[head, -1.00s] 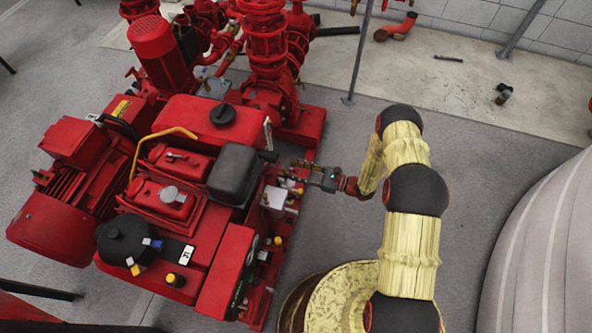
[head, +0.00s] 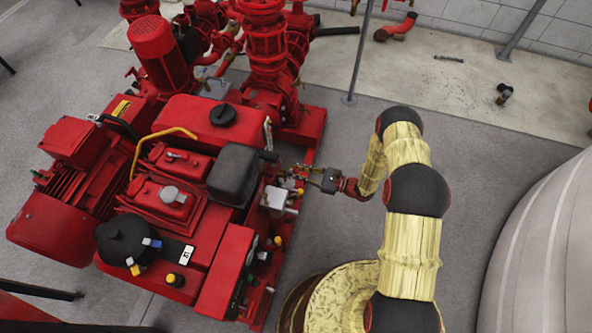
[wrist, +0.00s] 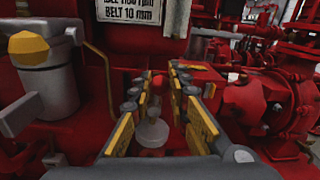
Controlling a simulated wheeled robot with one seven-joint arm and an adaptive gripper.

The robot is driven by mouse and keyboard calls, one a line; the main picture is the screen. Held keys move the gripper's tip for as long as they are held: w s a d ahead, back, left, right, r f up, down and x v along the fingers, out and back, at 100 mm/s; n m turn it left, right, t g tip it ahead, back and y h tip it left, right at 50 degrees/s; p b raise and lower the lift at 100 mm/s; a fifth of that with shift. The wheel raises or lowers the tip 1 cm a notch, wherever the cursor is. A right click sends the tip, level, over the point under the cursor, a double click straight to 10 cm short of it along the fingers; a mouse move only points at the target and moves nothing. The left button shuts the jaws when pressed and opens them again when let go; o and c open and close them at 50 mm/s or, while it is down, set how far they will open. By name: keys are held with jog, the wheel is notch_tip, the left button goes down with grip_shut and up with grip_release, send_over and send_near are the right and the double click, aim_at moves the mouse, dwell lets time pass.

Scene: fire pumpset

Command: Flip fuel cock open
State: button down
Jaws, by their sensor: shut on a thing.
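My gripper (head: 294,174) is at the right side of the red pumpset, beside the dark grey box. In the wrist view its two yellow-padded fingers (wrist: 160,82) stand a little apart around a small part that I take to be the fuel cock (wrist: 159,87). A small red rounded piece shows between the fingers, with a pale grey round-bottomed piece (wrist: 151,132) below it. The fingers hide much of the cock, so its lever angle cannot be told. In the head view the cock is too small to make out.
A grey canister with a yellow cap (wrist: 28,46) stands left of the fingers in the wrist view. Red flanged pipework (wrist: 262,100) is close on the right. The dark grey box (head: 233,174) sits beside the gripper. Open floor (head: 335,235) lies right of the pumpset.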

jog(key=shift+s+a+n, duration=0.1)
jog(key=shift+s+n, duration=0.05)
jog(key=shift+n, duration=0.35)
jog(key=c, duration=1.7)
grip_release()
jog(key=shift+o, duration=0.2)
jog(key=v, duration=1.2)
jog(key=shift+f, duration=0.1)
